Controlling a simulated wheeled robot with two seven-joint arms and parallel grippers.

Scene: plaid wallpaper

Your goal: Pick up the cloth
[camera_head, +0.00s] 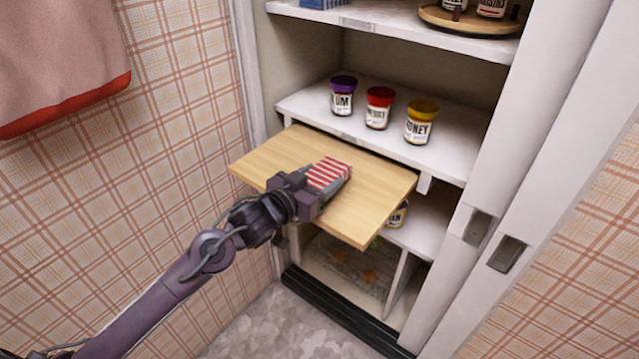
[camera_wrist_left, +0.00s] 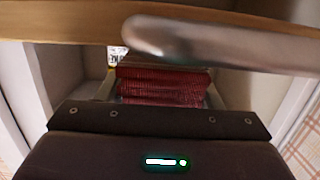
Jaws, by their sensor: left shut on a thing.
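The cloth (camera_head: 328,171) is a small folded bundle with red and white stripes. In the head view it shows in front of the pull-out wooden board (camera_head: 385,190); the gap between them cannot be judged. My left gripper (camera_head: 331,188) is shut on the cloth, which sticks out between its fingers. In the left wrist view the cloth (camera_wrist_left: 162,86) shows as red folded layers between the fingers. Part of it is hidden by the gripper body. My right gripper is out of view.
Jars with a purple lid (camera_head: 343,96), red lid (camera_head: 379,108) and yellow lid (camera_head: 421,122) stand on the shelf above. Another jar (camera_head: 398,215) is partly hidden under the board. A pink towel (camera_head: 60,60) hangs at upper left. A wooden edge (camera_wrist_left: 60,27) crosses the top of the wrist view.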

